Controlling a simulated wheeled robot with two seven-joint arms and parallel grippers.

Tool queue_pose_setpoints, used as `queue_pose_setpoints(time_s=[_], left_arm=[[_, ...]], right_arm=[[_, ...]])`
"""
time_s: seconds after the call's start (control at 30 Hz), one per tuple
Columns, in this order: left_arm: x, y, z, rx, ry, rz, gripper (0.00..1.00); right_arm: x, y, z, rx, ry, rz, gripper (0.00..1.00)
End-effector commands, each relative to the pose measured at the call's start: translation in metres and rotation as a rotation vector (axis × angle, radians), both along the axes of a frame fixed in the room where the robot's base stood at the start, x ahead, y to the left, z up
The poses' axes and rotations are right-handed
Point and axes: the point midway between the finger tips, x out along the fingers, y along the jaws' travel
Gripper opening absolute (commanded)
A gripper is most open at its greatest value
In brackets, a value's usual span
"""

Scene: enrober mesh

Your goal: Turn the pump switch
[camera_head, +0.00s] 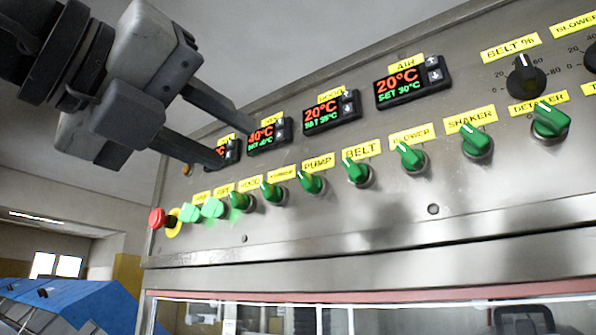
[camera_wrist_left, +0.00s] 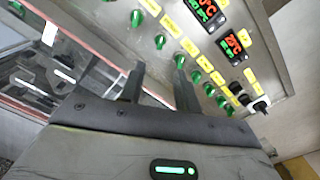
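The pump switch (camera_head: 312,184) is a green rotary knob under a yellow PUMP label (camera_head: 318,161) on the steel control panel, in the middle of the head view. Its handle tilts to the upper left. My left gripper (camera_head: 238,143) is open and empty, up and to the left of the pump switch, with its fingers in front of the left displays. Nothing touches the switch. In the left wrist view the open fingers (camera_wrist_left: 158,70) point at the row of green knobs, but I cannot tell which is the pump. My right gripper is not in view.
The belt switch (camera_head: 357,173) is close on the right of the pump switch, with similar green knobs on both sides. A red emergency button (camera_head: 157,218) is at the panel's left end. Red-digit displays (camera_head: 331,112) stand above the row. Space in front of the panel is free.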

Motion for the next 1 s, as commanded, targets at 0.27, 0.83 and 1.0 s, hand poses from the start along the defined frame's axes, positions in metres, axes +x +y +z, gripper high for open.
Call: queue_pose_setpoints(time_s=[0.27,0.83,1.0], left_arm=[[0.051,-0.038,0.002,0.002,0.007,-0.004,0.33],[0.104,-0.076,0.000,0.002,-0.001,-0.003,0.33],[0.104,-0.076,0.000,0.002,-0.001,-0.003,0.33]], right_arm=[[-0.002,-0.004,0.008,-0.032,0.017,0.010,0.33],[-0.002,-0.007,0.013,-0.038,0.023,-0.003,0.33],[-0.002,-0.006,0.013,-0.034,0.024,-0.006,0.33]])
